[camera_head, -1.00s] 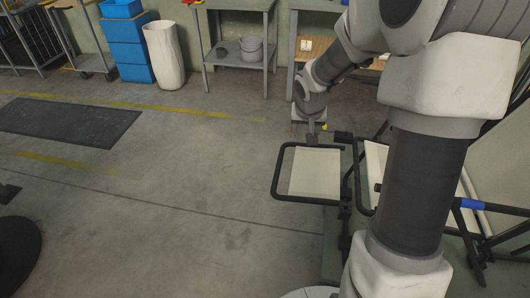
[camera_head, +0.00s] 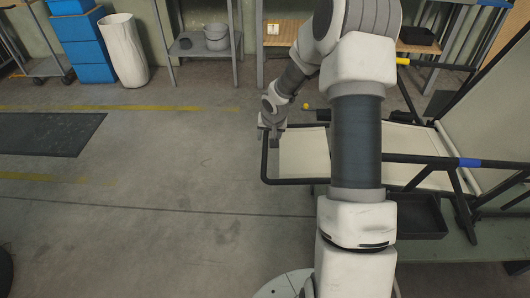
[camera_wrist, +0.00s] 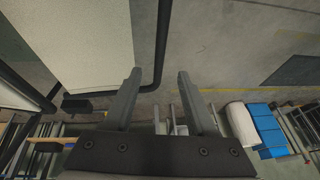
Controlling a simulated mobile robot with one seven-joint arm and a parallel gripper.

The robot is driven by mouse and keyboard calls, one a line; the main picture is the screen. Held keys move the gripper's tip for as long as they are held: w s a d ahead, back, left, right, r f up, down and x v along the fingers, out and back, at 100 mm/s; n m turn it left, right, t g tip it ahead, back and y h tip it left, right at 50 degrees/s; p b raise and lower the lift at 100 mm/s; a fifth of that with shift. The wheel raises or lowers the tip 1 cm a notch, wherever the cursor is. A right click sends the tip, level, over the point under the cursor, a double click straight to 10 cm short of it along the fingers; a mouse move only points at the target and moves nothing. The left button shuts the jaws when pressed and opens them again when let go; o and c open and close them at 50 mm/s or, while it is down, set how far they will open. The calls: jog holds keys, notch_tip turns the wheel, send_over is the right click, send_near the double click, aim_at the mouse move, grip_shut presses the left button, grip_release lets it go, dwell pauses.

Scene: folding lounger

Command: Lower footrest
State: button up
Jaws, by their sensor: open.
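The footrest (camera_head: 303,155) is a cream panel in a black tubular frame at the left end of the lounger (camera_head: 403,146). It extends outward and looks roughly level. My gripper (camera_head: 268,132) is at the footrest's far left corner, by the frame; my arm hides part of the panel. In the wrist view, my gripper (camera_wrist: 160,92) is open with two grey fingers apart. The footrest's panel (camera_wrist: 80,35) fills the upper left, and its black bar (camera_wrist: 163,35) bends at a corner near the left finger. I cannot tell whether they touch.
The lounger stands on a green platform (camera_head: 455,248) with a black tray (camera_head: 420,215) below the seat. A grey shelf table (camera_head: 205,50) and a wooden-topped bench (camera_head: 283,33) stand behind. The floor left of the footrest is clear.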

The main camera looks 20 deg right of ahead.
aim_at(265, 151)
jog(key=b+x, duration=0.3)
jog(key=x, duration=0.9)
jog(key=shift+c, duration=0.2)
grip_shut()
dwell(0.9)
